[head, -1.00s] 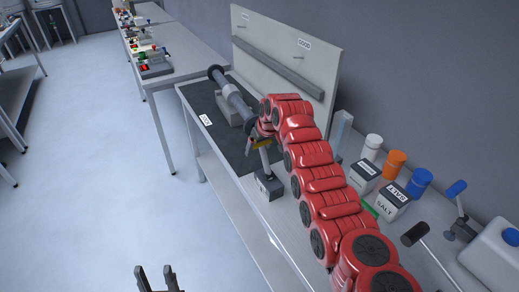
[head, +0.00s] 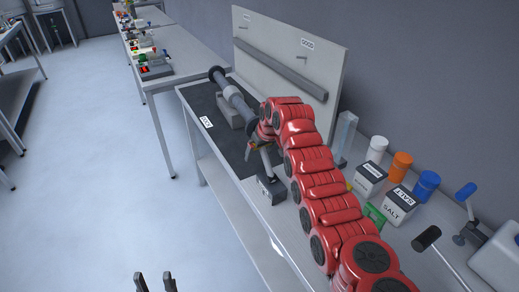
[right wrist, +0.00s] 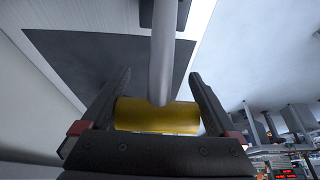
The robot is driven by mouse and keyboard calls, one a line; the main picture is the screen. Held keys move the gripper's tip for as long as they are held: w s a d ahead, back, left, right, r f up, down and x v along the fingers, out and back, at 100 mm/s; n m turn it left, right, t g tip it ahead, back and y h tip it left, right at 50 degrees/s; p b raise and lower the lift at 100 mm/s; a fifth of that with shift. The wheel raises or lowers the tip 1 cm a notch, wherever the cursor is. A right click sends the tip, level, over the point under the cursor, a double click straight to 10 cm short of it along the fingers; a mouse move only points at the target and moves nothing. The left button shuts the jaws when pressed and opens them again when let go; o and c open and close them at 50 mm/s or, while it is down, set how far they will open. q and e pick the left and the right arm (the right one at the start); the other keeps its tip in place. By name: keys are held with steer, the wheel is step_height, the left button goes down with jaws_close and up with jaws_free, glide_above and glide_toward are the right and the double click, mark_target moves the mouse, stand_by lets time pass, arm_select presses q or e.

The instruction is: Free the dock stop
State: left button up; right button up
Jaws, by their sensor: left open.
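My right gripper is at the post's top, largely hidden behind my red arm. In the right wrist view a yellow cylindrical grip (right wrist: 150,116) on a grey rod (right wrist: 162,60) lies between the fingers of my right gripper (right wrist: 160,85). The fingers are close to both ends of the grip; I cannot tell if they press on it. My left gripper (head: 156,282) is open and empty at the bottom edge, over the floor.
White, orange (head: 400,166) and blue (head: 426,184) containers, a salt box (head: 399,206) and a black-headed lever (head: 427,238) stand to the right. A backboard (head: 285,65) rises behind. The left floor is clear.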

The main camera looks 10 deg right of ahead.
steer(key=shift+o, duration=0.2)
steer(key=shift+w, duration=0.15)
steer(key=shift+r, duration=0.1)
steer(key=shift+d+r, duration=0.1)
steer(key=shift+r, duration=0.25)
step_height(320, 180, up, 15)
steer(key=b, duration=0.4)
glide_above(268, 161)
steer(key=s, duration=0.2)
steer(key=shift+w+d, duration=0.2)
steer(key=shift+d, duration=0.05)
